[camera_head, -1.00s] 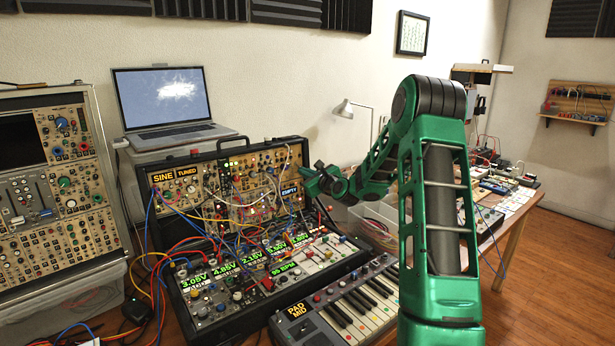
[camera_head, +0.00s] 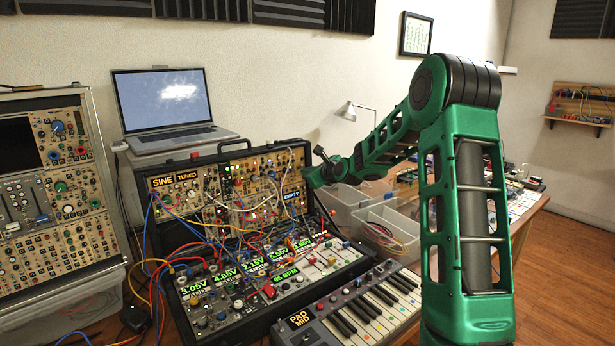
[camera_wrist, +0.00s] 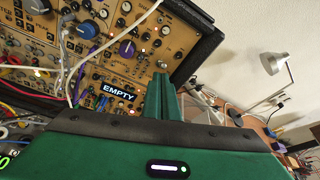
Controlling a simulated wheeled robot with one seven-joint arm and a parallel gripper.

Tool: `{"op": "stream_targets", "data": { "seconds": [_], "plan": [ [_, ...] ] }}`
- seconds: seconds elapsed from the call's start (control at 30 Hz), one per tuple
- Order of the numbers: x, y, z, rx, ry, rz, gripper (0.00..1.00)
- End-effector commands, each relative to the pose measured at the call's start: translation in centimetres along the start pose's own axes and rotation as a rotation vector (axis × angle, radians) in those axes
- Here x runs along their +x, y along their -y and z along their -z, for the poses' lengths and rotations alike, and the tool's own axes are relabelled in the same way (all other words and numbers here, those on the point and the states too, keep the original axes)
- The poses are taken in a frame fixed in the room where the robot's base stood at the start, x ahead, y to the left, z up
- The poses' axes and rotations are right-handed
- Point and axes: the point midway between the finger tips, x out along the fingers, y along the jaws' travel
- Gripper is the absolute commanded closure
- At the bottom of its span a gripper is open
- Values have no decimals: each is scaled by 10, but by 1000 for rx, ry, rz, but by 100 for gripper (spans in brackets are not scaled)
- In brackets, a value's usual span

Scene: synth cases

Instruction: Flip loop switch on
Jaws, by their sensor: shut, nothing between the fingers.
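The upright synth panel (camera_head: 215,190) stands in the black case, with knobs, jacks and patch cables. A small lit display reading EMPTY (camera_head: 291,196) is near its right end, and the EMPTY display (camera_wrist: 118,91) is also in the wrist view. Small controls sit around it, but I cannot read a loop label or tell which one is the loop switch. My gripper (camera_wrist: 164,97) is shut and empty, just right of the EMPTY display in the picture. In the head view my gripper (camera_head: 314,174) is by the panel's right end. I cannot tell whether it touches anything.
Patch cables (camera_wrist: 82,60) hang left of the fingers. The case's dark side edge (camera_wrist: 200,45) is close on the right. A keyboard (camera_head: 350,310) lies in front, clear bins (camera_head: 385,222) stand right, and a laptop (camera_head: 170,105) is behind.

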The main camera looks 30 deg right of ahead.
Motion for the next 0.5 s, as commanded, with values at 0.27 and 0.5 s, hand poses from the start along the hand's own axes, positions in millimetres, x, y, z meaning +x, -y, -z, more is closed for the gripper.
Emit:
{"op": "stream_targets", "data": {
  "seconds": [0.27,0.5],
  "plan": [
    [-4,4,-10,0,0,0,100],
    [-4,6,-13,-1,3,1,100]
  ]
}}
